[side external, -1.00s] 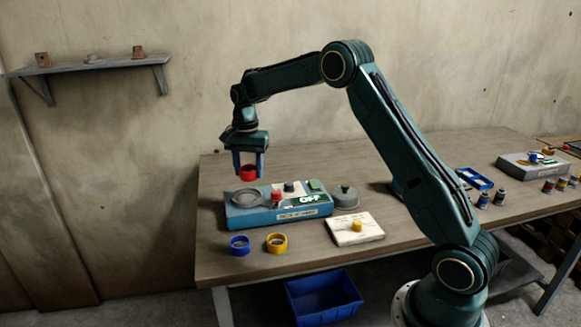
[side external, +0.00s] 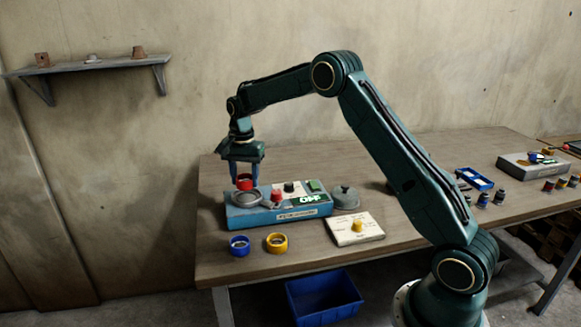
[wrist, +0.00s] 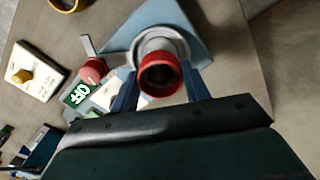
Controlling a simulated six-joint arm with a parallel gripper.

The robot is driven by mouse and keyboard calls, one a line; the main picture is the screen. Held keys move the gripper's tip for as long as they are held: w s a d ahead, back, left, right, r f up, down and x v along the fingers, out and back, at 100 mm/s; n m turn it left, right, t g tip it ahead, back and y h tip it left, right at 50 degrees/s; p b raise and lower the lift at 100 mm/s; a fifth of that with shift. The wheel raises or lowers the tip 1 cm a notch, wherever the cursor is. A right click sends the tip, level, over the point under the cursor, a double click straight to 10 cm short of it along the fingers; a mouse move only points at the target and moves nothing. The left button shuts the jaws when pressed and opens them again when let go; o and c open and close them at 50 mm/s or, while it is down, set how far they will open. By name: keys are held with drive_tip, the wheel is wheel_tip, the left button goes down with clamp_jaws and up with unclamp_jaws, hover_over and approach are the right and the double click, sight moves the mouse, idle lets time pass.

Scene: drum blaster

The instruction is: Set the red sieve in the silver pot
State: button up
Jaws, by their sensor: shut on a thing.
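The red sieve (side external: 244,182) is a short red ring between the two fingers of my gripper (side external: 245,176). The gripper is shut on it, a finger on each side, and it also shows in the wrist view (wrist: 160,93). The silver pot (side external: 248,200) is a round grey bowl on the left part of a blue machine. The sieve is right at the pot's mouth; its lower edge overlaps the pot in the side view. In the wrist view the pot's grey rim (wrist: 178,40) shows around the far side of the sieve. I cannot tell whether they touch.
The blue machine (side external: 290,213) carries a red knob (side external: 276,196) and an OFF display close right of the pot. A grey lid (side external: 345,197) and a white board with a yellow knob (side external: 357,227) stand right. Blue (side external: 239,245) and yellow (side external: 277,242) rings lie in front.

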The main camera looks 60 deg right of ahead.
sight(246, 188)
drive_tip(key=shift+f, duration=1.1)
drive_tip(key=shift+f, duration=0.85)
idle(2.0)
drive_tip(key=o, duration=1.1)
drive_tip(key=shift+c, duration=0.9)
drive_tip(key=shift+r, duration=0.1)
